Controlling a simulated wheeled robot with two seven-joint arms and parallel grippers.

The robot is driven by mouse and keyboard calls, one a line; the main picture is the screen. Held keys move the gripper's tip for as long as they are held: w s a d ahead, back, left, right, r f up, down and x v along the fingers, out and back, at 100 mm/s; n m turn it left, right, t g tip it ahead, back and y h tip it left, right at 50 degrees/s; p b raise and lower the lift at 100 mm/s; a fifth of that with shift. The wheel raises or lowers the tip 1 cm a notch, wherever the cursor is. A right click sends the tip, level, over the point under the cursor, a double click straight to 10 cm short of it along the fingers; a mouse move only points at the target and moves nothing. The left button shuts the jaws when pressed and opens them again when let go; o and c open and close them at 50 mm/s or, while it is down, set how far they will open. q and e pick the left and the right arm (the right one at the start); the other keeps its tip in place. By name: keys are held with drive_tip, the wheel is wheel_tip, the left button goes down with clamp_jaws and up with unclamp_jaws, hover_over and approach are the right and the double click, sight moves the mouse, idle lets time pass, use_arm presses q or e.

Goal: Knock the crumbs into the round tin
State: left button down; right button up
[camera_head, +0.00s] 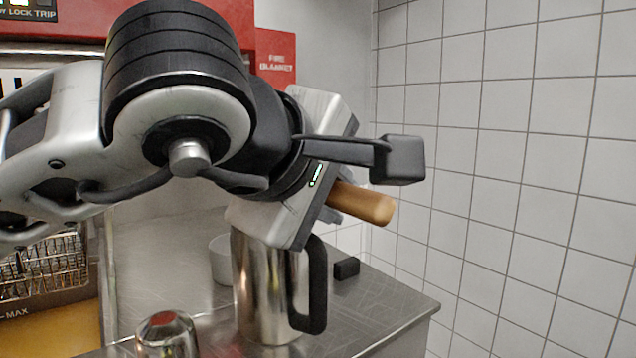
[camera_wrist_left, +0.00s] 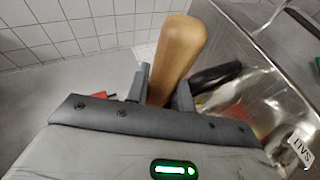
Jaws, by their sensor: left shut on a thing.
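My left gripper (camera_wrist_left: 163,90) is shut on a wooden handle (camera_wrist_left: 179,48), which stands up between its fingers in the left wrist view. In the head view the rounded end of the wooden handle (camera_head: 362,204) sticks out to the right below my wrist. The other end of the held thing is hidden. A pale round container (camera_head: 220,259), perhaps the round tin, stands behind the steel jug and is mostly covered by it. I can make out no crumbs. My right gripper is not in view.
The steel jug (camera_head: 262,290) with a black handle stands on the steel counter (camera_head: 385,313), right under my gripper. A shiny steel shaker (camera_head: 166,335) is at the front left. A small black block (camera_head: 346,268) lies behind the jug. A wire basket (camera_head: 45,262) is at left, a tiled wall at right.

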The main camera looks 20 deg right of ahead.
use_arm(q)
drive_tip(key=r+y+p, duration=0.1)
drive_tip(key=p, duration=0.2)
drive_tip(key=d+r+g+y+p, duration=0.1)
drive_tip(key=p, duration=0.3)
drive_tip(key=d+r+m+g+y+p, duration=0.1)
drive_tip(key=y+p, duration=0.1)
drive_tip(key=p, duration=0.2)
drive_tip(key=shift+w+d+r, duration=0.15)
drive_tip(key=shift+w, duration=0.25)
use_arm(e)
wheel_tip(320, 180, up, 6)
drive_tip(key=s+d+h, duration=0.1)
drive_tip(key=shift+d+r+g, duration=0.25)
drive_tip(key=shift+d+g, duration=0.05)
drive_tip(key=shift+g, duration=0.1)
